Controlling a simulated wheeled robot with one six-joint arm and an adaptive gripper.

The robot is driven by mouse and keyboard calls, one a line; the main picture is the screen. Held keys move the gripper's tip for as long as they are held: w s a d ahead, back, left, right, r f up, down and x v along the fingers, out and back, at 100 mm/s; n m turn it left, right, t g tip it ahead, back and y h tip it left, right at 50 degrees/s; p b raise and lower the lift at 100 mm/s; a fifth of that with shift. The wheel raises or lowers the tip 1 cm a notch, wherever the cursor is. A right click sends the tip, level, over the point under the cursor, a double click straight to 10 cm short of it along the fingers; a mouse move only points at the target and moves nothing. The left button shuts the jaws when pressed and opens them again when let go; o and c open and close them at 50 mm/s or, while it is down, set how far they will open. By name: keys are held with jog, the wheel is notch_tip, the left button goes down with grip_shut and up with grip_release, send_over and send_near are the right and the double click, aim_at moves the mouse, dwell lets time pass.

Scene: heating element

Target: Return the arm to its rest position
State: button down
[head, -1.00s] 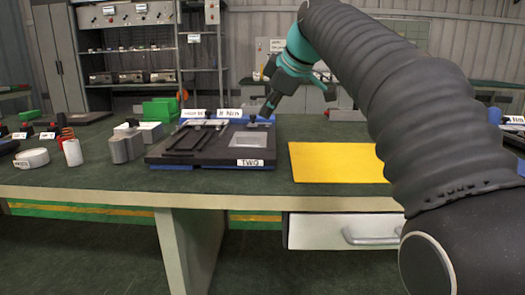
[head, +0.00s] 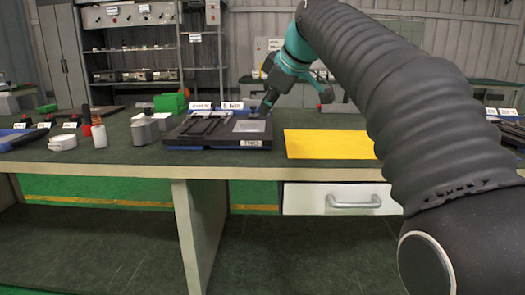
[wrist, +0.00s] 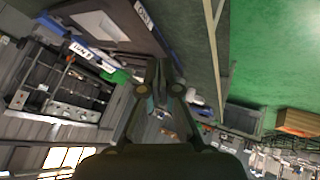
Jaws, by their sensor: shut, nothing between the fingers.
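My arm reaches in from the right of the head view, dark and ribbed with a teal wrist. My gripper (head: 265,105) points down and left, over the back right of the black fixture (head: 190,143) in that view. In the wrist view my gripper (wrist: 159,75) shows with its fingers together and nothing between them. The fixture, with a pale square plate (head: 249,127) and a white label on its front, sits on the dark green bench top. I cannot tell from the head view whether the fingertips touch the fixture.
A yellow mat (head: 328,144) lies right of the fixture. A drawer (head: 335,199) is under the bench edge. Shelving (head: 150,50) stands behind.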

jog(key=s+d+f+m, duration=0.1)
jog(key=f+m, duration=0.1)
jog(key=f, duration=0.2)
jog(key=s+d+f+m+g+h, duration=0.1)
jog(key=d+f+m, duration=0.1)
jog(key=f, duration=0.3)
jog(key=s+d+f+m+h, duration=0.1)
jog(key=s+f+m, duration=0.1)
jog(key=f+m, duration=0.2)
jog(key=shift+d+f, duration=0.3)
jog(key=shift+f, duration=0.3)
jog(key=s+d+f+m+h, duration=0.1)
jog(key=s+d+f+m, duration=0.1)
jog(key=s+f, duration=0.3)
jog(key=s+d+f+m+h, duration=0.1)
jog(key=s+d+f, duration=0.3)
jog(key=s, duration=0.9)
jog(key=s+d+f+m, duration=0.3)
jog(key=s+d+f, duration=0.1)
jog(key=s+f, duration=0.4)
jog(key=shift+s+h, duration=0.4)
jog(key=shift+s, duration=0.15)
